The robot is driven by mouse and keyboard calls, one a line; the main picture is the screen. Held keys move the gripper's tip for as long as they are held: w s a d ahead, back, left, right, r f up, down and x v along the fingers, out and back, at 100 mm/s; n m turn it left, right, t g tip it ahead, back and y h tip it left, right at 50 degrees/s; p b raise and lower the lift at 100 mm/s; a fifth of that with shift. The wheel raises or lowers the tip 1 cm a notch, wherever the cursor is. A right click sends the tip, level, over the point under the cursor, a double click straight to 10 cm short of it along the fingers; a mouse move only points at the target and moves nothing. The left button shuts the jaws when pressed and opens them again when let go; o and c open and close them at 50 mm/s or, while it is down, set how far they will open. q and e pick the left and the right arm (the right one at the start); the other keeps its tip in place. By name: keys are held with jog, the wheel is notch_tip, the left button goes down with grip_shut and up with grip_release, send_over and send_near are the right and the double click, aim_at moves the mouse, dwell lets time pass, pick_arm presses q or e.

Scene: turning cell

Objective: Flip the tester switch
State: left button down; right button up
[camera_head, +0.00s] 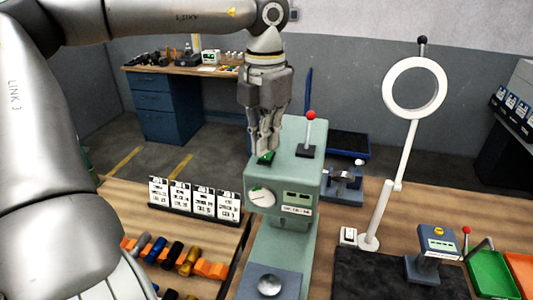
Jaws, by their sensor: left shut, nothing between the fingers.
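The tester (305,160) is a pale green machine on the bench, with a round dial and a small display on its front. A small green switch (266,158) sits on its top, at the left. A red-knobbed lever (310,117) stands upright on a black base to the right of it. My left gripper (263,150) points down over the tester's top left, its fingers shut and empty. Its fingertips are at or just above the green switch and hide part of it; I cannot tell whether they touch. My right gripper is not in view.
A white ring lamp (413,60) on a stand rises to the right of the tester. A rack of cards (193,209) and several coloured-handled tools (178,255) lie to the left. A dark mat (385,278) and a green bin (490,272) are at front right.

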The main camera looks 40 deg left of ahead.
aim_at(265, 157)
pick_arm(q)
jog(key=shift+f, duration=0.35)
jog(key=shift+f+b, duration=0.7)
jog(key=shift+b, duration=0.15)
jog(key=shift+s+r, duration=0.1)
jog(key=shift+r+p, duration=0.7)
jog(key=shift+r, duration=0.15)
jog(key=shift+r+p, duration=1.75)
jog(key=shift+r, duration=0.85)
